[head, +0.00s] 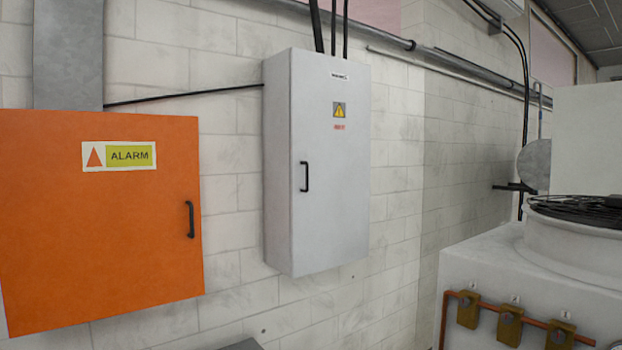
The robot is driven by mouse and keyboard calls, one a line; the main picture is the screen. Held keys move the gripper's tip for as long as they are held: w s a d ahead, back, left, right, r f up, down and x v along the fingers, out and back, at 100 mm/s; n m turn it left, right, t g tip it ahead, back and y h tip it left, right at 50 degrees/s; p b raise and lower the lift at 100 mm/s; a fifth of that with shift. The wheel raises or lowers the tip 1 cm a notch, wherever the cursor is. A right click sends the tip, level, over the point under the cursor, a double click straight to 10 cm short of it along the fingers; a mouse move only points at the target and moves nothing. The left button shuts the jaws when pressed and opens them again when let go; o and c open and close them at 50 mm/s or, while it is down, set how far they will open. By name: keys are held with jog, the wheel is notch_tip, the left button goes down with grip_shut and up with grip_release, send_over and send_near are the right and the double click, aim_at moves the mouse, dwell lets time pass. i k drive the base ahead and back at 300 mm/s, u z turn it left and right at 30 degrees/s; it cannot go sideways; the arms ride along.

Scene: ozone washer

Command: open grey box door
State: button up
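The grey box (281,170) is a tall cabinet mounted on the white block wall, in the middle of the head view. Its door (335,220) faces me and looks closed. A black vertical bar handle (304,176) sits near the door's left edge, about mid-height. A yellow warning triangle label and small red text are on the upper part of the door. My gripper is not in the head view.
An orange box marked ALARM (100,230) with a black handle (190,219) hangs to the left. A large white machine (560,270) with copper pipe and brass valves stands at the right. Black cables (332,25) enter the grey box's top. Space before its door looks clear.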

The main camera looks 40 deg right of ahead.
aim_at(330, 100)
jog(key=z, duration=0.35)
jog(key=i, duration=0.6)
jog(key=z, duration=0.8)
jog(key=i, duration=0.45)
jog(key=z, duration=0.15)
